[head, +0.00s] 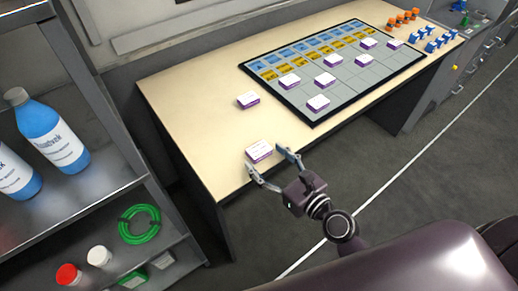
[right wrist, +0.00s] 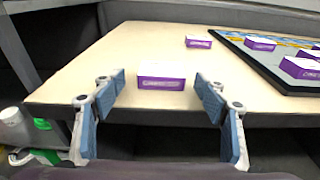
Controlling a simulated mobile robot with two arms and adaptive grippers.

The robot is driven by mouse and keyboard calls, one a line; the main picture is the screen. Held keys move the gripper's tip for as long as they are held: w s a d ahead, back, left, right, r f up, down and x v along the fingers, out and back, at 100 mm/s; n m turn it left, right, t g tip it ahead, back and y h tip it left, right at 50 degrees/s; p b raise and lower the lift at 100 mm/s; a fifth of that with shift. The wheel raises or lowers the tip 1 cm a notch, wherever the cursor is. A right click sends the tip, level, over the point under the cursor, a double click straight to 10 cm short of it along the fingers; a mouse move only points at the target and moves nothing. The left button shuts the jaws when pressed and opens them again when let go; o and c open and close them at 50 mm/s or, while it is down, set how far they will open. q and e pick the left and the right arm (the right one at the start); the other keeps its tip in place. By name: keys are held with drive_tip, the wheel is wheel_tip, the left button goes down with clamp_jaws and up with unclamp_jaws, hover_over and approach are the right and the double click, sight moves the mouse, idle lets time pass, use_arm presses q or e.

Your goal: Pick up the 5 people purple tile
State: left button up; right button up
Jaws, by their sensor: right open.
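A purple tile with a white top (head: 259,151) lies on the table near its front left edge; its label is too small to read. It also shows in the right wrist view (right wrist: 162,76), centred between my fingers and a little beyond them. My right gripper (head: 269,162) is open and empty at the table edge, its fingers on either side of the near tile, and it shows in the right wrist view (right wrist: 160,88). A second purple tile (head: 248,100) lies farther back, left of the board. Several more purple tiles stand on the board. My left gripper is not seen.
The table (head: 190,110) carries a dark-framed board (head: 345,95) with blue and yellow cards. Orange pieces (head: 402,19) and blue pieces (head: 436,41) stand at the far right. A shelf (head: 95,190) with blue bottles (head: 50,135) is at left.

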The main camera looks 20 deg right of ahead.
sight(264, 155)
drive_tip(key=shift+r+x, duration=0.2)
drive_tip(key=shift+x, duration=1.8)
drive_tip(key=shift+d, duration=0.1)
drive_tip(key=shift+c, duration=0.4)
drive_tip(key=c, duration=1.2)
